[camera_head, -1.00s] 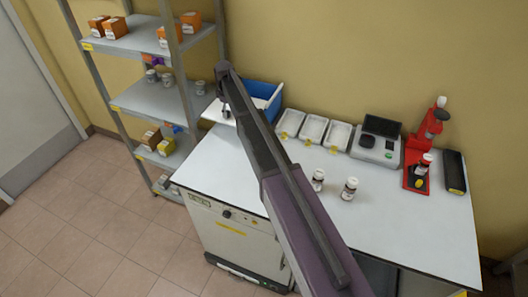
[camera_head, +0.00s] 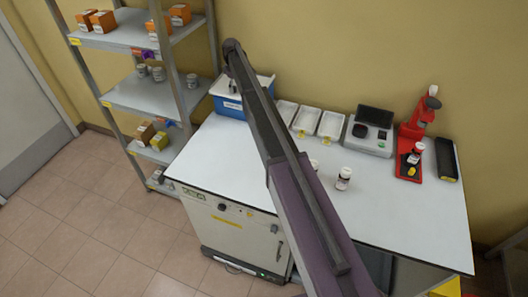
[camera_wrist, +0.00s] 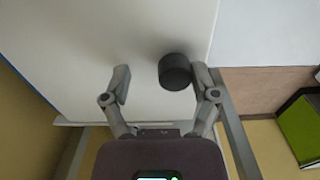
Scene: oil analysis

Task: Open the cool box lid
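The cool box, blue with a white top, stands at the back left of the bench. Its blue front (camera_head: 228,106) shows in the head view, partly behind my arm. The white lid (camera_head: 262,81) appears to lie flat on it; its right part is hidden. In the wrist view a broad white surface (camera_wrist: 120,30), apparently the lid, fills the middle, with a black round knob (camera_wrist: 174,71) on it. My gripper (camera_wrist: 158,80) is open and empty. The knob is close to its right finger; I cannot tell whether they touch.
White trays (camera_head: 306,121), a scale (camera_head: 368,136), a red stand (camera_head: 410,145) and a small bottle (camera_head: 344,179) are on the bench (camera_head: 215,160). A grey shelf rack (camera_head: 140,95) stands close to the left. The front left of the bench top is clear.

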